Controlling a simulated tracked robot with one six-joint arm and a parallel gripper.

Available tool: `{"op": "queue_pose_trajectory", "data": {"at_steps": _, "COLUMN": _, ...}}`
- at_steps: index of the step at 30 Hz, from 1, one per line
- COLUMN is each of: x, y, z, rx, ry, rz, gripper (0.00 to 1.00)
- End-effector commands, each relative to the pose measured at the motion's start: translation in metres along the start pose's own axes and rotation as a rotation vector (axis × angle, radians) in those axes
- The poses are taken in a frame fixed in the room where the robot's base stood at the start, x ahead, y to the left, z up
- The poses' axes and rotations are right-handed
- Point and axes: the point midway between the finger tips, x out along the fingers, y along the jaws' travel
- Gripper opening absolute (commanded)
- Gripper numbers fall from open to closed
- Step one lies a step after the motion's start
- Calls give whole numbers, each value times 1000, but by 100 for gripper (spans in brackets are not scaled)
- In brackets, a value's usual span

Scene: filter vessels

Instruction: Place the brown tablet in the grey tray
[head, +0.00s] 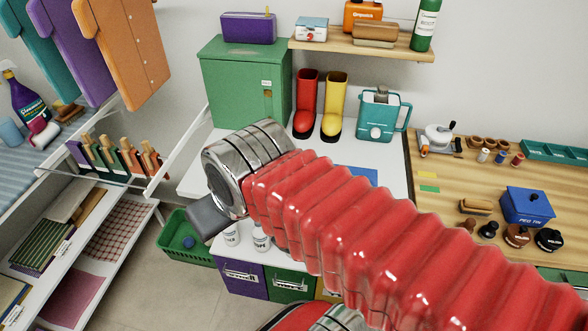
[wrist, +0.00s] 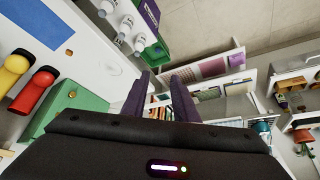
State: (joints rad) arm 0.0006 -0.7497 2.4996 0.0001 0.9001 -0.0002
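I cannot make out a brown tablet or a grey tray in either view. My gripper (wrist: 162,78) shows in the wrist view with its two dark fingers apart and nothing between them. In the head view my gripper (head: 212,214) is partly seen, reaching left and down from the silver wrist in front of the white counter. My red arm hides part of the counter and the things behind it. Several white bottles (wrist: 124,27) stand on the counter's edge area; some also show below my arm in the head view (head: 261,238).
A green cabinet (head: 240,85), red boot (head: 305,105), yellow boot (head: 333,108) and teal jug (head: 383,115) stand at the counter's back. A green basket (head: 186,240) is on the floor. A shelf unit (head: 150,208) with cloths stands left. A wooden bench (head: 450,180) is right.

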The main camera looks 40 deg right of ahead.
Motion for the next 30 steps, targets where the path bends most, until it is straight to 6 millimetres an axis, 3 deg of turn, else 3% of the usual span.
{"op": "queue_pose_trajectory", "data": {"at_steps": 8, "x": 8, "y": 16, "z": -19, "rx": 54, "ry": -14, "rz": 29, "gripper": 27}}
{"op": "queue_pose_trajectory", "data": {"at_steps": 11, "x": 16, "y": 33, "z": -32, "rx": 95, "ry": -25, "rz": 50, "gripper": 27}}
{"op": "queue_pose_trajectory", "data": {"at_steps": 21, "x": 52, "y": 124, "z": -72, "rx": 256, "ry": -59, "rz": 129, "gripper": 27}}
{"op": "queue_pose_trajectory", "data": {"at_steps": 30, "x": 88, "y": 224, "z": -80, "rx": 400, "ry": -87, "rz": 192, "gripper": 27}}
